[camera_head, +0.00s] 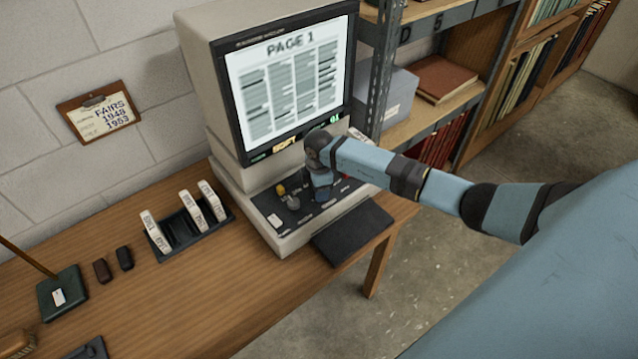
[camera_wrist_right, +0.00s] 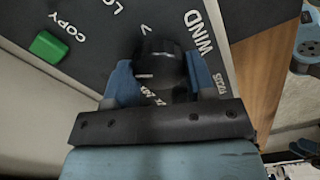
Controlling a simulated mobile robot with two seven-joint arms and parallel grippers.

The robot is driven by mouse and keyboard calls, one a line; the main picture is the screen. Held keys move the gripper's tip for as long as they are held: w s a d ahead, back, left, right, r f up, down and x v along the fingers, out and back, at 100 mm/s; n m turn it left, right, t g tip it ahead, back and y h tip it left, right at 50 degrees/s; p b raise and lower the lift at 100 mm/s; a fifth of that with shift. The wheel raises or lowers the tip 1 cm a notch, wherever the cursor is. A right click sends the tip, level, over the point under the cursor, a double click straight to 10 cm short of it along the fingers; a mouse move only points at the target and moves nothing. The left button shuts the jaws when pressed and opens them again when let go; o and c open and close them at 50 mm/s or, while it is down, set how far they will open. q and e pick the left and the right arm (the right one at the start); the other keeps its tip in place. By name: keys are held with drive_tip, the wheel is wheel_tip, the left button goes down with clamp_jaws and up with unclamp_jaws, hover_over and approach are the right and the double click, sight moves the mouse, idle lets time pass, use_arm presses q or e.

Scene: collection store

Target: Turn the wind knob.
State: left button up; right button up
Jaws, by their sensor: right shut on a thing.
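The wind knob (camera_wrist_right: 160,62) is a black round knob with a small pale mark, beside the white WIND lettering on the dark panel in the right wrist view. My right gripper (camera_wrist_right: 158,82) has its blue fingers on either side of it and is shut on it. In the head view my right gripper (camera_head: 321,186) points down at the control panel of the reader (camera_head: 231,172) and hides the knob. The reader's lit screen (camera_head: 290,85) shows "PAGE 1" over columns of text. My left gripper is not in view.
A green COPY button (camera_wrist_right: 48,46) sits left of the knob in the wrist view. A rack (camera_head: 183,230) with white boxes stands on the wooden desk (camera_head: 215,290). Metal shelving (camera_head: 381,70) stands close behind.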

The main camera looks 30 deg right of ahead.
drive_tip(key=m+p, duration=0.2)
drive_tip(key=m, duration=0.2)
drive_tip(key=shift+r, duration=0.1)
drive_tip(key=shift+m+p, duration=0.45)
drive_tip(key=shift+m, duration=0.35)
drive_tip(key=o, duration=0.9)
wheel_tip(320, 180, up, 14)
drive_tip(key=shift+f+b, duration=0.15)
drive_tip(key=shift+b, duration=0.7)
drive_tip(key=shift+f, duration=0.1)
